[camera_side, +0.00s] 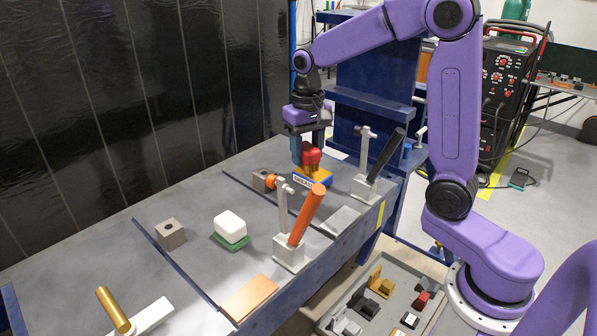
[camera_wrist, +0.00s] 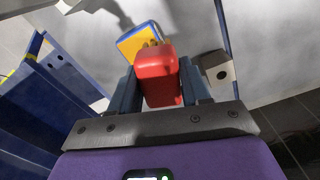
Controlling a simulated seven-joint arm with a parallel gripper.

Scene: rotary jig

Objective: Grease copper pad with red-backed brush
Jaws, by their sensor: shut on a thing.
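My gripper (camera_side: 309,158) is shut on the red-backed brush (camera_side: 311,155), at the far end of the table. In the wrist view the brush's red back (camera_wrist: 158,75) sits between the two fingers. A yellow-and-blue tray (camera_side: 316,182) with a lettered white label is right below the brush; it also shows in the wrist view (camera_wrist: 137,41). I cannot tell whether the bristles touch the tray's contents. The copper pad (camera_side: 249,298) lies flat and bare at the table's near front edge, well away from my gripper.
A clamp with an orange handle (camera_side: 307,217) stands between the tray and the copper pad. A black-handled clamp (camera_side: 386,155) is right of the tray. A white block on a green base (camera_side: 230,228), holed blocks (camera_side: 170,234) and a grey plate (camera_side: 341,221) share the table.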

